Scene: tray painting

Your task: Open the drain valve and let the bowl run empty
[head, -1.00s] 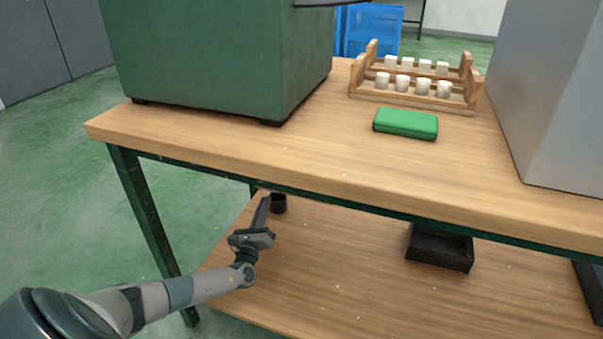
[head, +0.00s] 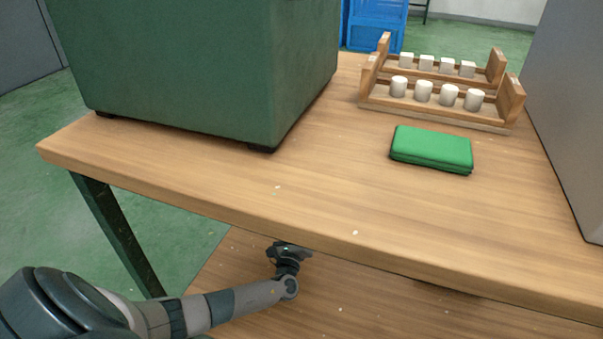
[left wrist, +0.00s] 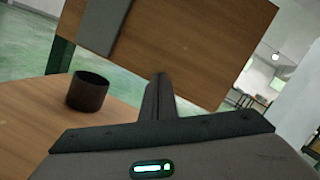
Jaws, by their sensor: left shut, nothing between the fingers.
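No drain valve and no bowl can be made out in these frames. A large green cabinet (head: 190,70) stands on the left of the tabletop; only its lower part shows, and its top is cut off. My left gripper (head: 288,250) is below the table's front edge, with its fingertips hidden by the tabletop in the head view. In the left wrist view its two fingers (left wrist: 160,80) are together, shut and empty. A dark round cup (left wrist: 88,91) stands on a wooden surface left of the fingers, apart from them. My right gripper is not in view.
The wooden tabletop (head: 320,200) overhangs a lower shelf (head: 380,310). A green flat case (head: 432,148) and a wooden rack (head: 435,115) with several white pieces lie at the right. A grey cabinet (head: 575,120) stands at the right edge. The front middle of the tabletop is clear.

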